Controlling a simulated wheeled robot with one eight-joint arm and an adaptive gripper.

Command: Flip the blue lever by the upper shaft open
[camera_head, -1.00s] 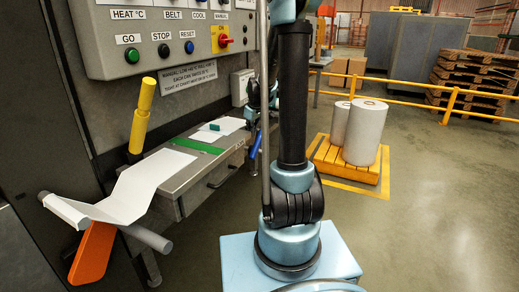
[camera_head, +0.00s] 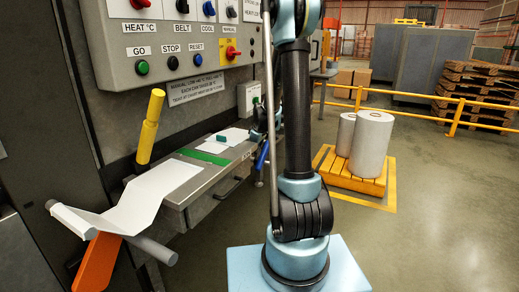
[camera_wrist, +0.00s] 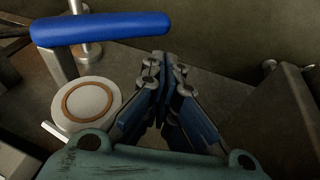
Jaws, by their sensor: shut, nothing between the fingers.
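The blue lever (camera_wrist: 100,28) lies across the upper left of the wrist view, on a metal post. It also shows small in the head view (camera_head: 262,155), close beside my arm. My gripper (camera_wrist: 165,60) is shut and empty, with its fingertips below and to the right of the lever's right end, apart from it in the picture. The gap in depth cannot be told. The shaft is not clearly made out. In the head view my gripper is mostly hidden behind my arm.
A white round part with a brown ring (camera_wrist: 87,103) is left of my gripper. A metal block (camera_wrist: 265,115) stands at the right. In the head view, a control panel (camera_head: 165,45), yellow handle (camera_head: 150,125) and white sheet (camera_head: 150,195) are at left.

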